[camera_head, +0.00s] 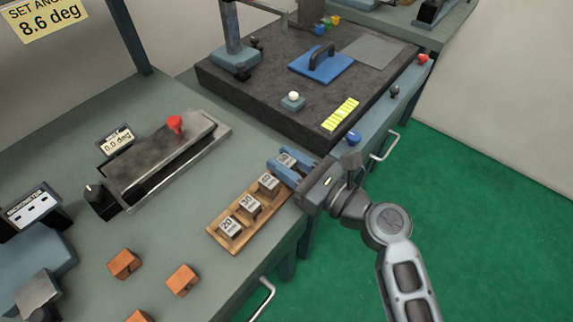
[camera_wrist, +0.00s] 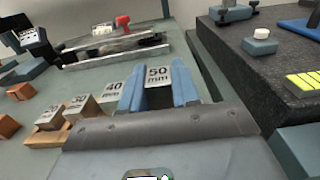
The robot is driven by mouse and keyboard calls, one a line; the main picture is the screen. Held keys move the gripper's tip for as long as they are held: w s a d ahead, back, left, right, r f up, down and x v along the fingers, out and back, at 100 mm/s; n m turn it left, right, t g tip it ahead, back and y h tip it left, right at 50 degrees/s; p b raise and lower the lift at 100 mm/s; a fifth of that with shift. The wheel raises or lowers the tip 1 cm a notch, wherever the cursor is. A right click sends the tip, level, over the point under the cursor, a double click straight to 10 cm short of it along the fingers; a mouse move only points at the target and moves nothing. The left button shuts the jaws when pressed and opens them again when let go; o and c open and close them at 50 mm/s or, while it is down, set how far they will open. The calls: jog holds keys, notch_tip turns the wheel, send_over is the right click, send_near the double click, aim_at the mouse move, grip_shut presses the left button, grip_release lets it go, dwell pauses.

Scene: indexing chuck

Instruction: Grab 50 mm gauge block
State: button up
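The 50 mm gauge block (camera_wrist: 158,76) is a grey block with a white "50 mm" label on top. In the wrist view it stands between the two blue fingers of my gripper (camera_wrist: 159,88). I see no clear gap on either side, but whether the fingers press on it I cannot tell. In the head view my gripper (camera_head: 289,167) straddles the block (camera_head: 286,160) at the far end of the wooden rack (camera_head: 237,248), in line with the other blocks. The fingers hide its sides and base.
The 40 mm block (camera_wrist: 114,91) stands close beside my left finger in the wrist view, with the 30 mm (camera_wrist: 78,103) and 20 mm (camera_wrist: 47,115) blocks beyond. Orange blocks (camera_head: 182,280) sit at the front.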

grip_shut()
jog(key=shift+r, duration=0.1)
